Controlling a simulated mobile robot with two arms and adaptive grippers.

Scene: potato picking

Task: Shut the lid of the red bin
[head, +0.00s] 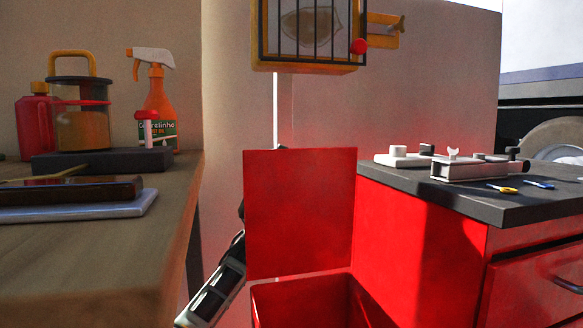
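The red bin (300,282) stands at the bottom centre of the head view, between the wooden table and the red cabinet. Its top is open and part of its inside shows. Its red lid (300,212) stands upright at the back of the bin. My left arm (215,290) rises from the lower left and passes behind the lid. The lid hides most of my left gripper; a small dark part, seemingly its tip (281,148), shows at the lid's top edge. Whether its fingers are open or touch the lid is hidden. My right gripper is not in view.
The wooden table (120,250) at the left holds a spray bottle (158,105), a lantern-like jar (82,115) and a red bottle (37,122). The red cabinet (420,240) on the right has tools on its dark top. A yellow barred box (310,35) hangs above the lid.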

